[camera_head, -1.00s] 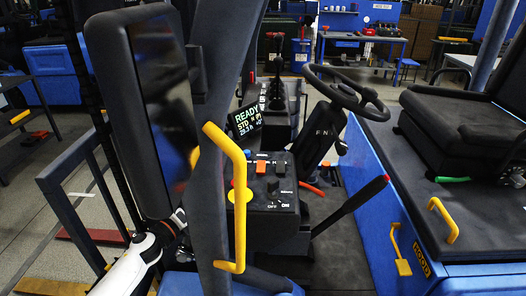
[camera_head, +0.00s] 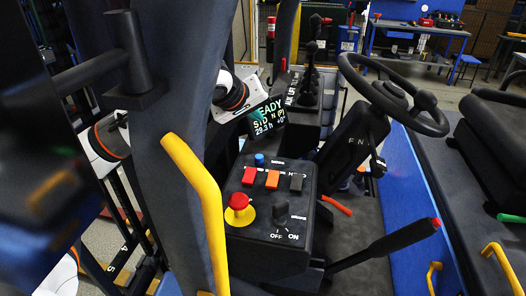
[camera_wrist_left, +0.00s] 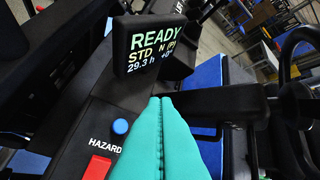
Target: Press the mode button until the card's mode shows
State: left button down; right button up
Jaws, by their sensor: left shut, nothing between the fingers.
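The small black display (camera_head: 272,117) shows READY, STD, N (P) and 29.3 h; it is clearer in the wrist view (camera_wrist_left: 152,45). A round blue button (camera_head: 259,160) stands on the dark control panel (camera_head: 262,244); it also shows in the wrist view (camera_wrist_left: 120,127), above the HAZARD lettering. I cannot read a label naming the mode button. No card is seen. My left gripper (camera_head: 257,113) is in front of the display's left part. Its teal fingers (camera_wrist_left: 162,98) are shut and empty, right of the blue button in the wrist view. My right gripper is out of view.
The panel carries red (camera_head: 249,175) and orange (camera_head: 272,179) rockers, a red-and-yellow stop knob (camera_head: 239,207) and an OFF/ON switch (camera_head: 282,212). A yellow grab handle (camera_head: 203,205) stands left of it. The steering wheel (camera_head: 392,92) and a red-tipped lever (camera_head: 385,246) are right.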

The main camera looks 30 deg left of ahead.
aim_at(259, 159)
pick_arm(q)
notch_tip(259, 159, down, 8)
jog(key=b, duration=0.5)
jog(key=shift+s+a, duration=0.1)
jog(key=shift+f+b, duration=0.4)
jog(key=shift+b, duration=0.2)
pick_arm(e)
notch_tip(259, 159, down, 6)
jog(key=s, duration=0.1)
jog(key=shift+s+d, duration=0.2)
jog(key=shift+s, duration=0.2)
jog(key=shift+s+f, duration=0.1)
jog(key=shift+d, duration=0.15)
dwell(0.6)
pick_arm(q)
jog(key=shift+f+b, duration=0.4)
jog(key=shift+b, duration=0.1)
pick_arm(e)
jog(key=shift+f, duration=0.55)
